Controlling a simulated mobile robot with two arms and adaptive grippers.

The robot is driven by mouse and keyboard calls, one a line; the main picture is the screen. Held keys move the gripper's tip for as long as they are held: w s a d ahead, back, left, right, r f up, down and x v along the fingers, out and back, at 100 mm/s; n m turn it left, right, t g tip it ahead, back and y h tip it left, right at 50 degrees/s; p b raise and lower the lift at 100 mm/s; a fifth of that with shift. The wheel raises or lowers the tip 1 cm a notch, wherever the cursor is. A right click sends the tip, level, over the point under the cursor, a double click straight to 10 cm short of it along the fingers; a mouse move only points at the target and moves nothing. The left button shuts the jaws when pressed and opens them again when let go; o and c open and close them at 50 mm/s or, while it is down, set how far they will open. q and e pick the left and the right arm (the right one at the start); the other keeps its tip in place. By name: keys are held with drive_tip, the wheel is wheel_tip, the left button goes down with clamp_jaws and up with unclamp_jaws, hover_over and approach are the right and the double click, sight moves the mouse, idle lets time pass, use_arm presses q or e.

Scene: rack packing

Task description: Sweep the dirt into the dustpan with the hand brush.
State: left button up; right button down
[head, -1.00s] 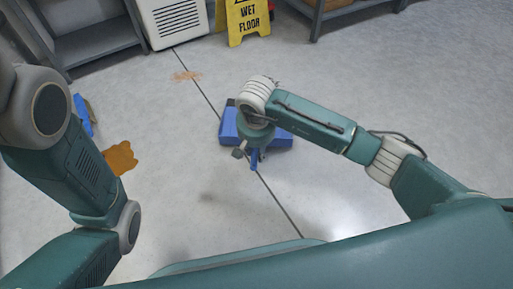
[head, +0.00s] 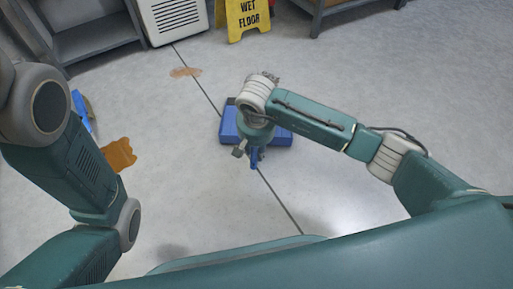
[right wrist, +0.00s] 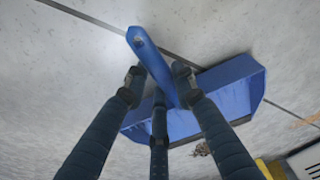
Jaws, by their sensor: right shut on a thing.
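A blue dustpan (head: 282,137) lies on the floor under my right wrist. In the right wrist view the fingers of my right gripper (right wrist: 160,88) are closed around its upright blue handle (right wrist: 150,52); the wide pan (right wrist: 235,88) is behind them. A dark, crumbly clump (right wrist: 201,149), which looks like dirt, lies on the floor just past the pan. A blue object (head: 82,111) lies partly behind my left arm; I cannot tell whether it is the hand brush. My left gripper is outside the view.
An orange-brown patch or cloth (head: 119,155) lies beside my left arm. A light brown smear (head: 185,72) is farther back. A yellow wet floor sign (head: 246,18), a white vented box (head: 172,20) and shelves (head: 95,38) line the back. The floor on the right is clear.

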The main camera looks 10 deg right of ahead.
drive_tip(key=shift+f+b, duration=0.4)
drive_tip(key=shift+f, duration=0.2)
drive_tip(key=c, duration=1.4)
unclamp_jaws()
drive_tip(key=shift+o, duration=0.2)
